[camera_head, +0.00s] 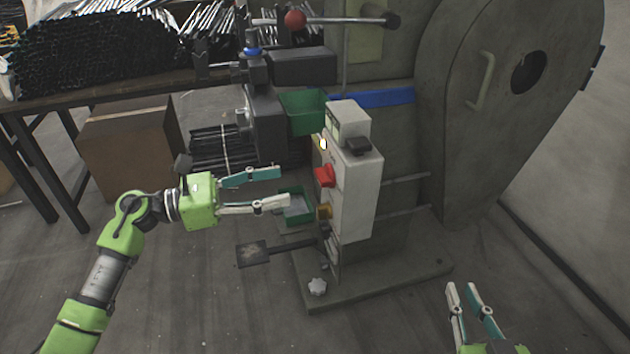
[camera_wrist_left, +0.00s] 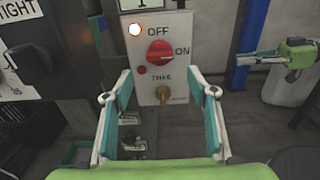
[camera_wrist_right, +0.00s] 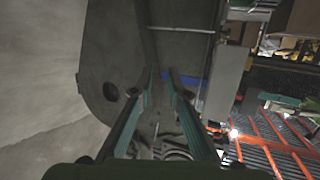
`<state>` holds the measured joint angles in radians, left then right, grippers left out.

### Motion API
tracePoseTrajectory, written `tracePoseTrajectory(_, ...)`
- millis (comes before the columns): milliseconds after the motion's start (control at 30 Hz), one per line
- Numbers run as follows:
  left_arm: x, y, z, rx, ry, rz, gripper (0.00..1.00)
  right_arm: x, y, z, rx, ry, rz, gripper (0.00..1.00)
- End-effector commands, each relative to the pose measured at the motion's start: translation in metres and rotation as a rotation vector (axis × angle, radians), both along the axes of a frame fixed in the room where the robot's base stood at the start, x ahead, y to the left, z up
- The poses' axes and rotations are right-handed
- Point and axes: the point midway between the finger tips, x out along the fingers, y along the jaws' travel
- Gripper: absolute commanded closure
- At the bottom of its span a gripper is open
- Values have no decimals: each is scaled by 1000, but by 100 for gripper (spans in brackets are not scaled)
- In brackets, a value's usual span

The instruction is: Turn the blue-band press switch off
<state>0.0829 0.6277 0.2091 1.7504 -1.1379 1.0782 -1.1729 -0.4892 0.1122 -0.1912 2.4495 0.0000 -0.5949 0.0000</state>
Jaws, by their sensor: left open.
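The press with the blue band (camera_head: 388,98) carries a pale control box (camera_head: 357,195). Its red switch knob (camera_head: 325,176) also shows in the left wrist view (camera_wrist_left: 160,51), lying roughly horizontal towards the ON label, with OFF above it. A lamp (camera_wrist_left: 134,30) at its upper left is lit. A yellow-orange knob (camera_wrist_left: 163,94) sits below. My left gripper (camera_head: 285,188) is open and empty, apart from the box, left of and slightly below the red knob. My right gripper (camera_head: 463,288) is open with a narrow gap, empty, at the lower right.
A pedal (camera_head: 252,253) juts out near the floor. A table (camera_head: 100,96) with dark rods stands at the upper left over a brown box (camera_head: 127,140).

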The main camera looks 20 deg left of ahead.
Motion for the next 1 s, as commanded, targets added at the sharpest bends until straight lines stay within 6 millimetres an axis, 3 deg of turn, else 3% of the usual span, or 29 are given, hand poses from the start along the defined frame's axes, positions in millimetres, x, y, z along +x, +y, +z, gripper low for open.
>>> tracePoseTrajectory(200,27,-40,1,-5,-1,-1,47,2,1,5,6,-25,1,84)
tracePoseTrajectory(400,43,-63,1,-6,0,1,47,3,2,10,12,-47,2,84)
tracePoseTrajectory(833,50,-73,0,-3,1,1,47,3,2,12,14,-56,3,84)
tracePoseTrajectory(867,50,-73,0,-3,1,1,50,3,2,12,14,-56,3,84)
tracePoseTrajectory(1000,49,-72,0,-4,2,1,86,3,3,12,15,-57,3,84)
